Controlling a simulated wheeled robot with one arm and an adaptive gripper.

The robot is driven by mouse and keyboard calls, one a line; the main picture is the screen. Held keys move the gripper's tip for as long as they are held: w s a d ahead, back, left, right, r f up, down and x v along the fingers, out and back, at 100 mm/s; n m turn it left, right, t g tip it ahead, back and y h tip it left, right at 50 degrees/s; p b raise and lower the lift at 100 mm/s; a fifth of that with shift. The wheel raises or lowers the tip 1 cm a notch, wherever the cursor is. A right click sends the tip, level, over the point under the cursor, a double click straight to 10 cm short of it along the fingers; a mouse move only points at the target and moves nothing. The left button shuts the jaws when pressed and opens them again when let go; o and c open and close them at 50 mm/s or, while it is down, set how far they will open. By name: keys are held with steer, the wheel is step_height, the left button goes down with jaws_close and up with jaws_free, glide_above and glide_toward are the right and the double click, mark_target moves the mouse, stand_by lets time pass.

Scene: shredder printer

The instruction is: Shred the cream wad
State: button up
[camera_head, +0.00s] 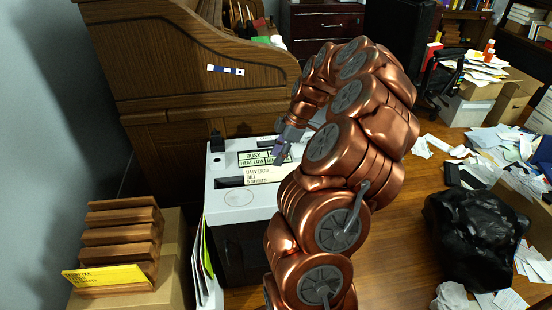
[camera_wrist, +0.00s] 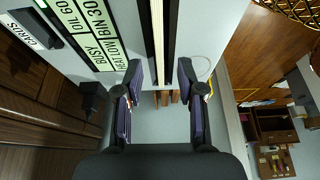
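The shredder (camera_head: 233,198) has a white top over a dark body. The cream wad (camera_head: 262,175), with printed lines ending in "5 SHEETS", stands upright at the dark slot in its top. In the wrist view the cream wad (camera_wrist: 158,40) shows edge-on as a thin strip along the black slot. My gripper (camera_head: 279,152) is just above the shredder top, by the wad's far end. In the wrist view my gripper (camera_wrist: 160,92) is open, its fingers apart on either side of the strip's near end, with gaps showing. The wad's lower edge is hidden.
A display panel (camera_wrist: 85,30) reads OIL 60, BIN 30, BUSY and HEAT LOW. A wooden rack (camera_head: 120,235) holds a yellow wad (camera_head: 105,277) at left. A wooden desk (camera_head: 185,85) stands behind. A black bag (camera_head: 475,235) and scattered papers lie at right.

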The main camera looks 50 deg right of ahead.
steer(key=v, duration=1)
steer(key=s+a+r+m+g, duration=0.1)
steer(key=a+r+m+g, duration=0.15)
steer(key=a, duration=2.25)
steer(key=s+a+f+m+g+h, duration=0.1)
steer(key=s+a+f+m, duration=0.2)
steer(key=s, duration=0.4)
steer(key=s+a+f+m+g+h, duration=0.1)
steer(key=s+a+m, duration=0.25)
steer(key=s, duration=0.35)
steer(key=s+a+f+m+g+h, duration=0.1)
steer(key=s+a+f+m+h, duration=0.1)
steer(key=s+a, duration=0.35)
step_height(320, 180, up, 20)
steer(key=d+p, duration=0.1)
steer(key=p, duration=1.7)
steer(key=shift+s+d+t+p, duration=0.15)
steer(key=shift+s+t+p, duration=0.2)
steer(key=shift+s+t, duration=0.1)
